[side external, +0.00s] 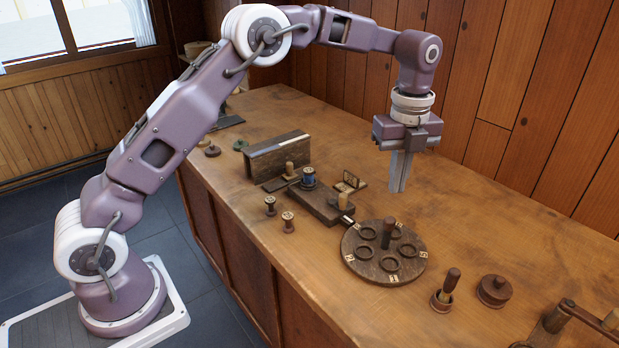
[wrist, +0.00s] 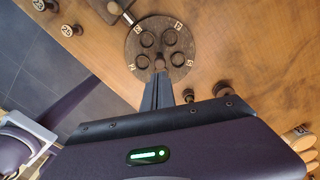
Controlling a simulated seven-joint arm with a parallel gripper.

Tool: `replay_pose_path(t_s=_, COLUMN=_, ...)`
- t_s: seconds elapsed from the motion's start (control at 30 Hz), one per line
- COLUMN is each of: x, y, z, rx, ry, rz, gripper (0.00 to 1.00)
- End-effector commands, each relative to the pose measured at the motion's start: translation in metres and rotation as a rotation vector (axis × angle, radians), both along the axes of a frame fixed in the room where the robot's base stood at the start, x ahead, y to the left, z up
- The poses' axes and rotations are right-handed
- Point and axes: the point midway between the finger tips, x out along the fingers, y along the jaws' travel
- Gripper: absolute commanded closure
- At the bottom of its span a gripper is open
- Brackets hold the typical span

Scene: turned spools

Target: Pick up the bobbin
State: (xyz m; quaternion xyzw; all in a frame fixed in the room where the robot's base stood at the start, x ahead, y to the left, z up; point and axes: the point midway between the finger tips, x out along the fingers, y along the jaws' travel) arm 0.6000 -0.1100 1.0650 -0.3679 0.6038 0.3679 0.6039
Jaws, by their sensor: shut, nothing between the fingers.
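Two small turned wooden bobbins, one (side external: 271,205) and another (side external: 288,222), stand upright near the bench's front edge. A third, wound with blue thread (side external: 308,178), stands on a dark wooden block. I cannot tell which one the task means. In the wrist view two bobbins show at the upper left, one (wrist: 67,31) and one cut by the top edge (wrist: 39,5). My gripper (side external: 398,190) points down, shut and empty, above the bench behind the round board. It is well to the right of all the bobbins. Its fingers (wrist: 160,79) overlap the board's lower edge in the wrist view.
The round wooden board (side external: 384,272) has several ring recesses, numbered tags and an upright central peg (side external: 388,233). To its right stand a handled tool (side external: 446,290) and a lidded round box (side external: 494,291). A long wooden box (side external: 277,155) stands further left. The back right bench is clear.

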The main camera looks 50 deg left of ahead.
Motion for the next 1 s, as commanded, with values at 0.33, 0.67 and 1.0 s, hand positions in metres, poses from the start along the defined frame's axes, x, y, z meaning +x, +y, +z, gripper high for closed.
replay_pose_path(t_s=0.33, x=0.000, y=0.000, z=0.000, rx=0.000, ry=0.000, rz=0.000, gripper=0.53)
replay_pose_path(t_s=0.67, x=0.002, y=0.009, z=-0.002, rx=0.000, ry=0.002, rz=0.031, gripper=0.48)
replay_pose_path(t_s=1.0, x=-0.005, y=0.260, z=-0.051, rx=-0.001, ry=0.005, rz=0.910, gripper=0.48)
